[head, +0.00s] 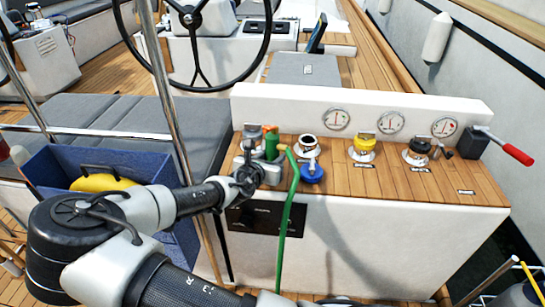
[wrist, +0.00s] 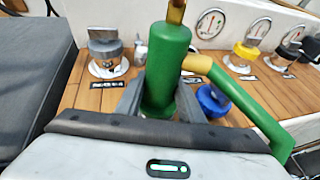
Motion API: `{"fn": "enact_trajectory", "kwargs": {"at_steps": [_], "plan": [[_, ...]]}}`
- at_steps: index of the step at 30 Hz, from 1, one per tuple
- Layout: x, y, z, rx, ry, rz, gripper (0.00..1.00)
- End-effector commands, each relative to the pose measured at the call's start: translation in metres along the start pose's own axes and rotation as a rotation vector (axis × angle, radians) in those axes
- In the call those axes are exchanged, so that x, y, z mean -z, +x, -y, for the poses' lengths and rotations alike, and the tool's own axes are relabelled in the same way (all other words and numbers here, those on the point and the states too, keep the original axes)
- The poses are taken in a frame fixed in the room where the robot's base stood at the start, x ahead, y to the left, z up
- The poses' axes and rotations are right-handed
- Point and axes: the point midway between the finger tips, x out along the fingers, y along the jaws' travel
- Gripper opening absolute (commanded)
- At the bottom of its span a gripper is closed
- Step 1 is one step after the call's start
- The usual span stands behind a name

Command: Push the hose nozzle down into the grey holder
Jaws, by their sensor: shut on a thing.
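The green hose nozzle (head: 271,147) is upright in my gripper (head: 259,172), above the wooden console top. In the wrist view the nozzle (wrist: 167,70) stands between the two grey fingers of my gripper (wrist: 160,103), which are shut on it. A brass end shows at its top, and a yellow collar joins the green hose (wrist: 250,108) on its right. The hose (head: 288,220) hangs down the console front. I cannot make out a grey holder for certain; the nozzle's lower end and what lies under it are hidden by my gripper.
A grey-capped fitting (wrist: 106,55) stands left of the nozzle. To the right are an open filler (head: 308,143) with a blue cap (head: 313,174), a yellow-capped filler (head: 363,147) and a black-capped one (head: 418,149). A white gauge panel (head: 290,107) rises behind.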

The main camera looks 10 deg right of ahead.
Motion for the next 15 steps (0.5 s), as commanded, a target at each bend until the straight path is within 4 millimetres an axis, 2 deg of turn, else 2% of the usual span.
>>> {"fn": "enact_trajectory", "kwargs": {"at_steps": [10,11,12,15], "plan": [[0.0059,0.0028,-0.0003,-0.001,-0.001,0.002,0.0],[0.0058,0.0028,-0.0003,-0.001,0.0,0.002,0.36],[0.0053,0.0025,-0.0003,-0.001,0.0,0.002,0.42],[0.0056,0.0025,-0.0003,-0.001,0.0,0.002,0.42]]}}
